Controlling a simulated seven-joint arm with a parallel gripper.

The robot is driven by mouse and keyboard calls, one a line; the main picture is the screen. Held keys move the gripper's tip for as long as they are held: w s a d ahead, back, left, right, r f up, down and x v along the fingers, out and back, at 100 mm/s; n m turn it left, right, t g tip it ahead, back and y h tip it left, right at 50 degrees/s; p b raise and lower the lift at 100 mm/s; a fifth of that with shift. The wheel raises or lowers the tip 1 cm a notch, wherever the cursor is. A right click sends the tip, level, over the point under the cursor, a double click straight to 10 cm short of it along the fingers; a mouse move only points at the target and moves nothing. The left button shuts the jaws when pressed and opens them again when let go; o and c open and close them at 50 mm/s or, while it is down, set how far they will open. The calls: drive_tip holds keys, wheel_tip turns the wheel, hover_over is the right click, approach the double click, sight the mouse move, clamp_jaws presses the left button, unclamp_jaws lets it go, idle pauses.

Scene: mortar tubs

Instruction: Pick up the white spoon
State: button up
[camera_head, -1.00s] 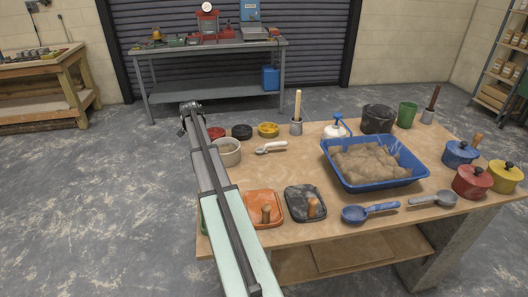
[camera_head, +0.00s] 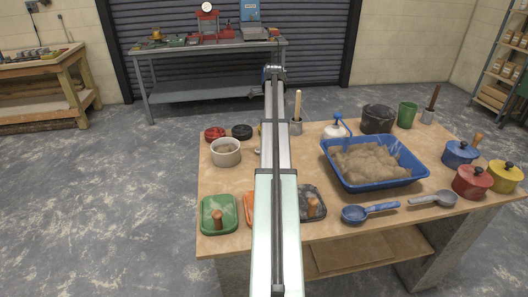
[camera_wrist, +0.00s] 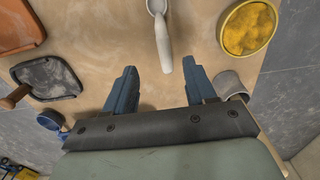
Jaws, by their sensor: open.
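The white spoon (camera_wrist: 161,35) lies on the tabletop at the top middle of the wrist view. Its handle points down toward the gap between my fingers. In the head view my arm covers nearly all of it, and only a small bit of the spoon (camera_head: 257,151) shows at the arm's left edge. My gripper (camera_wrist: 160,68) is open and empty, with its two blue fingers apart on either side of the handle's line. It appears above the table, and I cannot tell how high. In the head view the fingers are hidden.
A yellow-filled tub (camera_wrist: 248,28) and a grey pot (camera_wrist: 231,84) are right of the spoon in the wrist view. An orange float (camera_wrist: 20,28) and a black float (camera_wrist: 47,78) lie left. A blue tray of mortar (camera_head: 375,184) fills the table's middle right.

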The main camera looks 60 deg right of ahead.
wheel_tip(320, 180, down, 12)
drive_tip(key=shift+w+d+f, duration=0.15)
drive_tip(key=shift+f, duration=0.05)
idle(0.6)
drive_tip(key=shift+c, duration=0.4)
clamp_jaws()
